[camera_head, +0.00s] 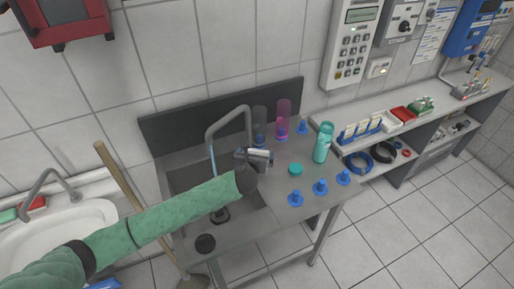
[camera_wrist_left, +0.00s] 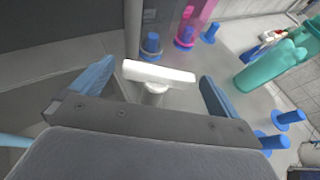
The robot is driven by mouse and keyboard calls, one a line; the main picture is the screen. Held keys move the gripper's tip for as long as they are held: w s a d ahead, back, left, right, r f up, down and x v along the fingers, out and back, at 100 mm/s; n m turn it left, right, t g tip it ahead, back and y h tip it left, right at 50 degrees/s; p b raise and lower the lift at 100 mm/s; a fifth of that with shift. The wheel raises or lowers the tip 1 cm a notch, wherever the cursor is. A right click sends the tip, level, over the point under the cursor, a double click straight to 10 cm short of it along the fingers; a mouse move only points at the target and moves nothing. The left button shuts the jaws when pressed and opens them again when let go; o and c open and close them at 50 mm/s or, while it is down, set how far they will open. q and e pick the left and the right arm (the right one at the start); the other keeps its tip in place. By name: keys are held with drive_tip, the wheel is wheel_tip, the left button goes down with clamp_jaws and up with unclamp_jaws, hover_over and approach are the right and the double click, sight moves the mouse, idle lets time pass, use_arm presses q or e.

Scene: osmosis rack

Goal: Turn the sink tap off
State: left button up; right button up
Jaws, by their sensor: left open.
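The sink tap (camera_head: 230,112) has a tall arched metal spout over the grey sink basin (camera_head: 180,178). A thin bluish stream of water (camera_head: 213,165) falls from the spout. In the left wrist view, the tap's pale lever handle (camera_wrist_left: 160,72) lies ahead of my gripper, across the gap between the two blue-grey fingers. My left gripper (camera_head: 262,156) is at the right side of the spout, and its fingers (camera_wrist_left: 155,78) are open with nothing clamped. Whether a finger touches the handle I cannot tell. My right gripper is not shown.
Several blue pegs (camera_head: 320,187) stand on the counter to the right, with a teal bottle (camera_head: 323,142) and a teal cap (camera_head: 295,169). A pink tube (camera_head: 283,115) stands behind. A black round piece (camera_head: 205,243) lies at the front. A wooden handle (camera_head: 130,190) leans left.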

use_arm(q)
drive_tip(key=shift+p+x, duration=0.4)
drive_tip(key=shift+x, duration=0.8)
drive_tip(key=shift+w+d+f, duration=0.1)
drive_tip(key=shift+w, duration=0.1)
drive_tip(key=c, duration=0.8)
